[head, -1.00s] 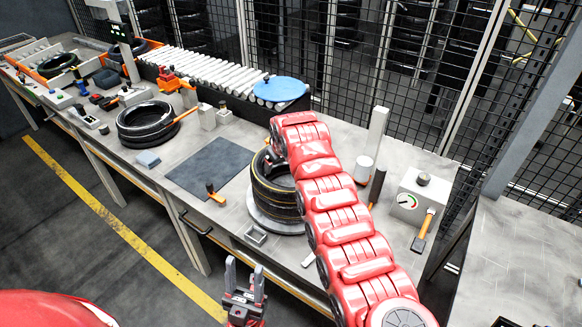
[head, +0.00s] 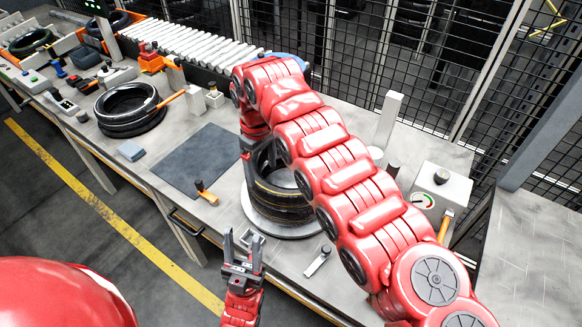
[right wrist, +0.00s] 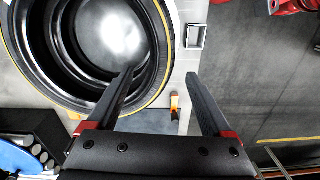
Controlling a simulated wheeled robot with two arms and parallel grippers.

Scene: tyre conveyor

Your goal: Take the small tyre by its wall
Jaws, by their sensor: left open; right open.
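The small tyre (head: 283,208), black with yellow lines, lies flat on a round silver plate (head: 287,231) on the bench. In the right wrist view the tyre (right wrist: 48,72) fills the upper left, with the bright plate showing through its hole. My right gripper (right wrist: 160,73) is open and empty above the tyre's wall: one finger is over the tyre's inner side, the other over the bench outside. In the head view my right arm hides part of the tyre and most of that gripper. My left gripper (head: 243,241) is open and empty in front of the bench edge.
A dark mat (head: 203,160) with an orange-handled tool (head: 206,192) lies left of the tyre. Another tyre stack (head: 130,108) stands further left. A gauge box (head: 437,192) is at the right. A roller conveyor (head: 200,45) and mesh fence are behind.

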